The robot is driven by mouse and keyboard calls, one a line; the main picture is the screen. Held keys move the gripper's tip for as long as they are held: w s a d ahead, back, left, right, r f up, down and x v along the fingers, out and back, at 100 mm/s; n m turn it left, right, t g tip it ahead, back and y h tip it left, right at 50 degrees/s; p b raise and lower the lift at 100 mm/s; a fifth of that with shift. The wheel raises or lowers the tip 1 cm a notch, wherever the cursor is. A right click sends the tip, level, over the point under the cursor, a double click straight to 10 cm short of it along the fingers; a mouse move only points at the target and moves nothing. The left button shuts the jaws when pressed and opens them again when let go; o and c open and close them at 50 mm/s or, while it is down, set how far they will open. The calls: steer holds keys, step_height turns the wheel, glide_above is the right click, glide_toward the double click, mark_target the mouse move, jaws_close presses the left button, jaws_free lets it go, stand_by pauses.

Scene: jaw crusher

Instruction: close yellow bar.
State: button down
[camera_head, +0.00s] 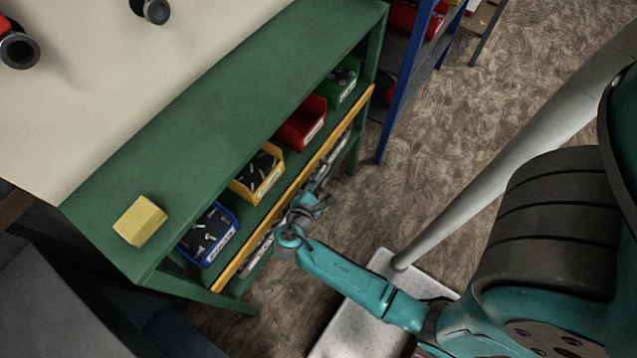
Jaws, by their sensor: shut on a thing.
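The yellow bar (337,134) is a long, thin strip along the front of the green workbench (236,101), just outside the row of bins. It runs diagonally from lower left to upper right. My gripper (305,207) is at the bar's middle, on its aisle side, and is shut on it. The gripper is small in view and its fingertips are partly hidden by its own body, so the exact contact is hard to see.
Blue (209,236), yellow (258,174), red (302,124) and green (342,82) bins of small parts sit behind the bar. A yellow block (140,221) lies on the bench top. A blue-framed rack (403,82) stands beyond. Floor (440,140) to the right is open.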

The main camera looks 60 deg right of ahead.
steer(key=shift+w+r+n, duration=0.15)
steer(key=shift+r+n, duration=0.05)
steer(key=shift+n, duration=0.1)
stand_by(0.4)
steer(key=c, duration=1.5)
jaws_free()
steer(key=v, duration=1.2)
steer(key=shift+w+r, duration=0.1)
steer(key=shift+r, duration=0.1)
